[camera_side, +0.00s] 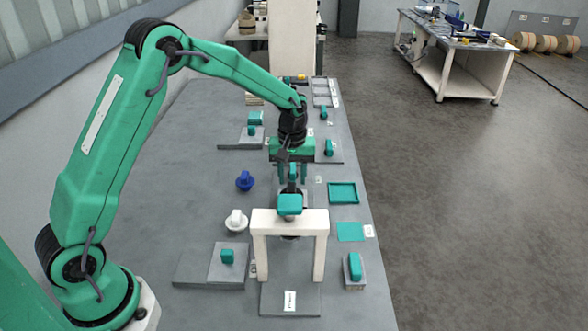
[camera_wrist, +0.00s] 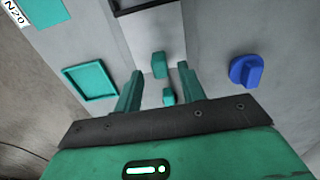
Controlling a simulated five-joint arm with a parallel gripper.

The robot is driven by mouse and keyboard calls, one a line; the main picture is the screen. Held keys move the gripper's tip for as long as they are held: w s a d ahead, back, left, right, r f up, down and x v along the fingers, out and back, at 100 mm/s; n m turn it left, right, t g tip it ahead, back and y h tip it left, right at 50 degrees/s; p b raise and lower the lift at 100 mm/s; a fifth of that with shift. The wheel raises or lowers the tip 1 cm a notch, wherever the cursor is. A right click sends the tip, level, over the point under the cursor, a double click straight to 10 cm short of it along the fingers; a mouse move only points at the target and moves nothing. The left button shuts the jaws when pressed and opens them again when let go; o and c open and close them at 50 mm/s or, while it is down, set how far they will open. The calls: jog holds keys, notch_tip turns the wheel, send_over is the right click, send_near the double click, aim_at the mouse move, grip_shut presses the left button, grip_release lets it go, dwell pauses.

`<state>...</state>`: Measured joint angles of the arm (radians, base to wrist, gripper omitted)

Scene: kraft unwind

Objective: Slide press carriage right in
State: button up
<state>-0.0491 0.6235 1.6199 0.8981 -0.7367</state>
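A white press arch (camera_side: 290,219) stands over a grey track (camera_side: 288,301) in the side view. A teal block (camera_side: 290,204) shows at the top of the arch, on its far side. It seems to belong to the press carriage, but the arch hides much of what is below. The wrist view shows a teal block (camera_wrist: 159,64) and a smaller one (camera_wrist: 168,96) on a grey strip. My gripper (camera_side: 291,176) points down over the track, beyond the arch. Its fingers (camera_wrist: 160,88) are apart, with the smaller block seen between them. I cannot tell whether they touch it.
A blue knob (camera_side: 245,181) and a white knob (camera_side: 236,221) stand left of the track. A teal tray (camera_side: 343,193) and a flat teal pad (camera_side: 350,232) lie to the right. Grey plates with teal handles (camera_side: 228,257) (camera_side: 354,267) flank the arch.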

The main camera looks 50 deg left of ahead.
jog(key=shift+f, duration=1.55)
jog(key=shift+c, duration=0.4)
grip_shut()
